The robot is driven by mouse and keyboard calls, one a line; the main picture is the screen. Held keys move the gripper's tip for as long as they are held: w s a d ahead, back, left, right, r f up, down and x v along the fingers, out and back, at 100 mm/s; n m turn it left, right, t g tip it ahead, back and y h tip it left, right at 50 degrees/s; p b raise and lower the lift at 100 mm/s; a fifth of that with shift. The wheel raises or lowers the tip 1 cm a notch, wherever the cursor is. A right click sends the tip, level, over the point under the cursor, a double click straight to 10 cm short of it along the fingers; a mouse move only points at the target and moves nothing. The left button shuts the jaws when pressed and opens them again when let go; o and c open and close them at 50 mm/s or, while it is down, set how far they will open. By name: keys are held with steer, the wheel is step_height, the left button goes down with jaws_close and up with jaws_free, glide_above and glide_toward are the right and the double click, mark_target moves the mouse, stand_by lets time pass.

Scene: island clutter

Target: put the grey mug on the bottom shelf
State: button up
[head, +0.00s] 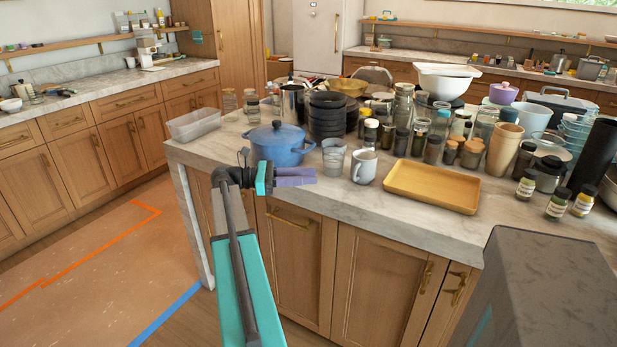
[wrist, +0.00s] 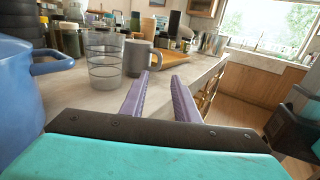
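The grey mug (head: 364,167) stands upright near the front edge of the island counter, between a clear glass and a yellow tray. It also shows in the wrist view (wrist: 137,58), ahead of my fingertips and slightly left. My gripper (head: 312,176) has purple fingers and is at the counter's front edge, left of the mug and apart from it. In the wrist view my gripper (wrist: 162,77) has a gap between its fingers, with nothing held. A wall shelf (head: 93,43) is at the far left and another (head: 490,28) at the back right. Which is the bottom shelf I cannot tell.
A blue pot (head: 279,146) and a clear glass (head: 333,160) stand close to my gripper. A yellow tray (head: 432,187) lies right of the mug. Several jars and dark stacked bowls (head: 327,117) crowd behind. The floor (head: 100,260) at left is clear.

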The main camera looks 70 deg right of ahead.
steer(key=shift+o, duration=0.5)
steer(key=w+a+f+n+t+h, duration=0.1)
steer(key=w+a+f+t, duration=0.1)
steer(key=w+a+f, duration=0.35)
steer(key=w+a+f+n+t+h, duration=0.2)
steer(key=w+f, duration=0.5)
steer(key=f, duration=0.3)
steer(key=w+a+f+t+y, duration=0.1)
steer(key=w+a+f+t, duration=0.2)
steer(key=a+f, duration=0.8)
steer(key=w+a+f+t+y, duration=0.1)
steer(key=w+a+f+t, duration=0.15)
steer(key=a+f, duration=0.8)
steer(key=s+a+f+m+t+y, duration=0.1)
steer(key=s+a+f+m+y, duration=0.1)
steer(key=a+f, duration=0.65)
steer(key=s+a+f+m+t+y, duration=0.1)
steer(key=a+f+y, duration=0.1)
steer(key=a+f, duration=0.6)
steer(key=s+a+f+m+y, duration=0.2)
steer(key=s+a, duration=0.3)
steer(key=a, duration=0.4)
steer(key=s+a+f+m+y, duration=0.2)
steer(key=s+a+f, duration=0.3)
steer(key=a, duration=0.5)
steer(key=shift+a+m, duration=0.15)
steer(key=shift+m, duration=0.15)
steer(key=shift+r, duration=0.1)
